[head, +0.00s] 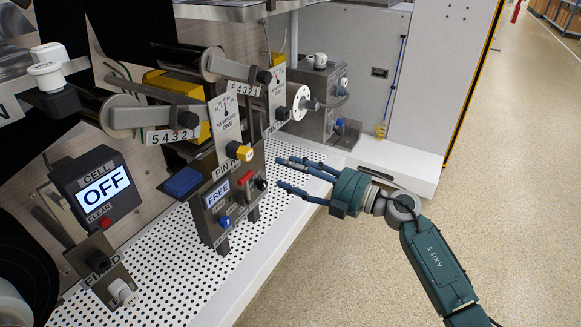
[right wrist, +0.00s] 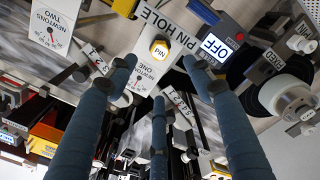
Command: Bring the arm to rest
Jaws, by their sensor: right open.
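My right arm comes in from the lower right of the head view. My right gripper (head: 300,178) is open and empty, its blue-grey fingers pointing left over the edge of the perforated shelf. It is apart from the pin panel (head: 226,205), which stands just left of the fingertips. In the right wrist view the open fingers (right wrist: 155,75) reach up on either side of the yellow PIN knob (right wrist: 160,49), which lies beyond them. My left arm does not show.
The CELL box (head: 97,188) reads OFF, and the panel display (head: 217,193) reads FREE. The perforated shelf (head: 165,262) carries several brackets and knobs. A grey box (head: 320,100) stands behind the gripper. The floor (head: 520,190) at right is clear.

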